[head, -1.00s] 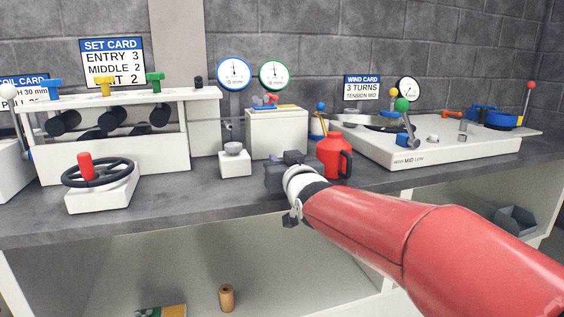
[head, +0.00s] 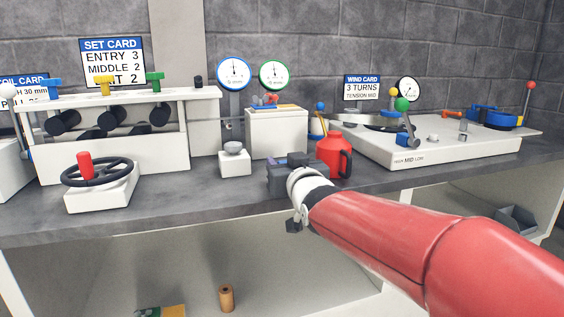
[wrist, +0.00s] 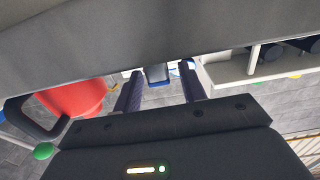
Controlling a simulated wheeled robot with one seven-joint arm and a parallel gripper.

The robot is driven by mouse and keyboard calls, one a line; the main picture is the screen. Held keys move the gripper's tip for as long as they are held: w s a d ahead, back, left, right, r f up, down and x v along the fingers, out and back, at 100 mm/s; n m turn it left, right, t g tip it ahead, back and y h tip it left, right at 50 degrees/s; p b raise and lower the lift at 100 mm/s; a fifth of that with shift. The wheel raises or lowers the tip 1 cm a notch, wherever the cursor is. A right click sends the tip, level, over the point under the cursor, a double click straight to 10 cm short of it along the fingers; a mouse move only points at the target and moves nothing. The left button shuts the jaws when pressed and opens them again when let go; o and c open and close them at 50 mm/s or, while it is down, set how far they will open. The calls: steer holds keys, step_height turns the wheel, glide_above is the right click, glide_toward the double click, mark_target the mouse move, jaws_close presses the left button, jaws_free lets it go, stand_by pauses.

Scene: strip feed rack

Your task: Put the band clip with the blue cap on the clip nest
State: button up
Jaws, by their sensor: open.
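My gripper (head: 289,172) is over the bench beside the red jug (head: 334,156); its fingertips are hidden in the head view. In the wrist view the two fingers of my gripper (wrist: 160,72) stand apart. A small grey block (wrist: 158,75) shows between them, with blue and white edges beside it; I cannot tell whether it is the band clip or how far off it is. A small blue piece (head: 264,103) lies with red on the white box (head: 277,135) behind my gripper; I cannot tell if it is the blue-capped clip. I cannot identify the clip nest for sure.
A white block with a grey bowl-like top (head: 235,158) stands left of my gripper. The handwheel (head: 97,172) and roller rack (head: 115,150) are further left. The winding base (head: 440,150) with a green-knobbed lever (head: 403,105) is right.

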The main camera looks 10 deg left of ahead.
steer(key=v, duration=0.9)
steer(key=shift+s+d+b, duration=0.25)
steer(key=shift+s+b, duration=0.05)
steer(key=shift+b, duration=0.15)
